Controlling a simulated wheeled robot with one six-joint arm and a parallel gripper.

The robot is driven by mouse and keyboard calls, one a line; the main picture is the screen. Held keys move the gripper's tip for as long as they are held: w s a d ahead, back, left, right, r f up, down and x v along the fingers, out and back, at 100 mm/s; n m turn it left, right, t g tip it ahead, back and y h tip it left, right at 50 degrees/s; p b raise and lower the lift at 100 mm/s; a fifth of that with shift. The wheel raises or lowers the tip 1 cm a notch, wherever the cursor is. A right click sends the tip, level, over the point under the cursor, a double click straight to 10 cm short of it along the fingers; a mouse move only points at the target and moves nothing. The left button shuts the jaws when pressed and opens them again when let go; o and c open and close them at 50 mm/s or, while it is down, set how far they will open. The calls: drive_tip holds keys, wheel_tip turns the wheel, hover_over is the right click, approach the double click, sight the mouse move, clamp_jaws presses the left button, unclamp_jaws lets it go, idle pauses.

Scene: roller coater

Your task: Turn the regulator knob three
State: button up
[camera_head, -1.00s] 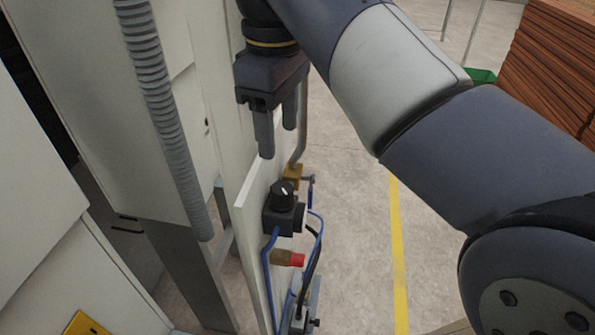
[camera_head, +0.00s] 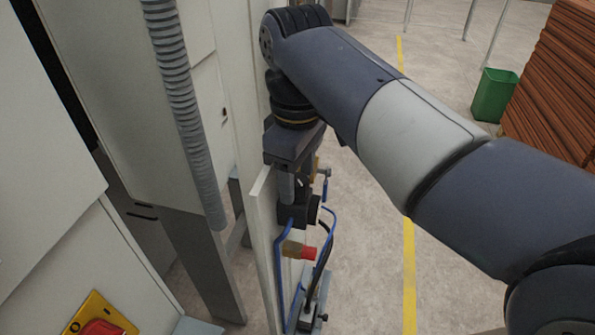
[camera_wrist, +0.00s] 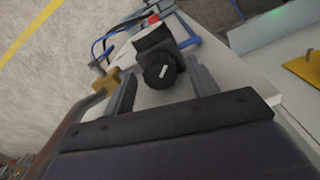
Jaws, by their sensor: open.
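The regulator knob (camera_wrist: 160,71) is a round black knob with a white mark on its face. In the wrist view it lies between the two fingers of my open gripper (camera_wrist: 162,85). A gap shows beside the left finger, and the right finger is close to the knob. In the head view my gripper (camera_head: 296,182) points down over the black regulator body (camera_head: 297,211), and its fingers mostly hide the knob. The regulator is mounted on the white panel (camera_head: 263,225). I cannot tell whether either finger touches the knob.
Blue hoses (camera_head: 279,260) and a red-tipped brass fitting (camera_head: 300,250) sit below the regulator. A grey corrugated hose (camera_head: 180,90) and machine cabinets stand left. A red button on a yellow plate (camera_head: 76,325) is at lower left. A green bin (camera_head: 495,95) stands far right on open floor.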

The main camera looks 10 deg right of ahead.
sight(298, 179)
drive_tip(key=shift+c, duration=0.2)
drive_tip(key=c, duration=0.9)
drive_tip(key=shift+n+p, duration=0.35)
drive_tip(key=shift+n, duration=0.45)
drive_tip(key=o, duration=0.9)
drive_tip(key=shift+o, duration=0.2)
wheel_tip(298, 179, up, 11)
drive_tip(key=shift+f, duration=0.15)
